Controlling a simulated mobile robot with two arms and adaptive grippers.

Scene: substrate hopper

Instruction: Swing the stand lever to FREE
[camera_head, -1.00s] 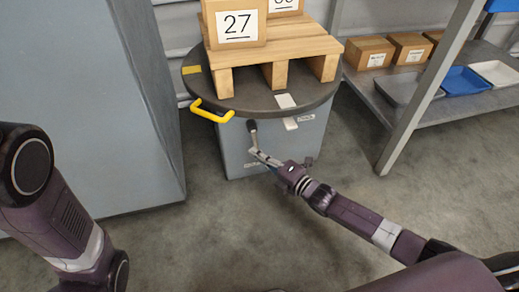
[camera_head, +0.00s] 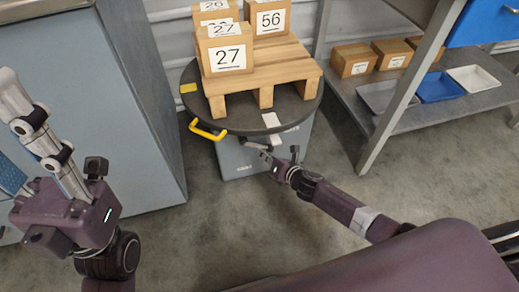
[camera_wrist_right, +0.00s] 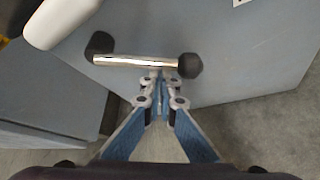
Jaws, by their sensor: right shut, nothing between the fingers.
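The stand lever shows in the right wrist view as a chrome rod (camera_wrist_right: 135,62) with a black knob (camera_wrist_right: 190,66) at its right end and a black pivot at its left end. It lies nearly level across the grey stand face (camera_wrist_right: 235,80). My right gripper (camera_wrist_right: 164,75) is shut and empty, its tips just below the rod near the knob; I cannot tell whether they touch. In the head view the right gripper (camera_head: 262,151) is under the turntable's front edge, and the lever is hard to make out there. My left gripper (camera_head: 5,125) is open at the left. No FREE marking is readable.
The round dark turntable (camera_head: 190,108) has a yellow handle (camera_head: 207,130) and carries a wooden pallet (camera_head: 290,65) with numbered boxes (camera_head: 225,57). A grey cabinet (camera_head: 80,80) stands left. A shelf (camera_head: 415,118) with trays and boxes stands right. The floor in front is clear.

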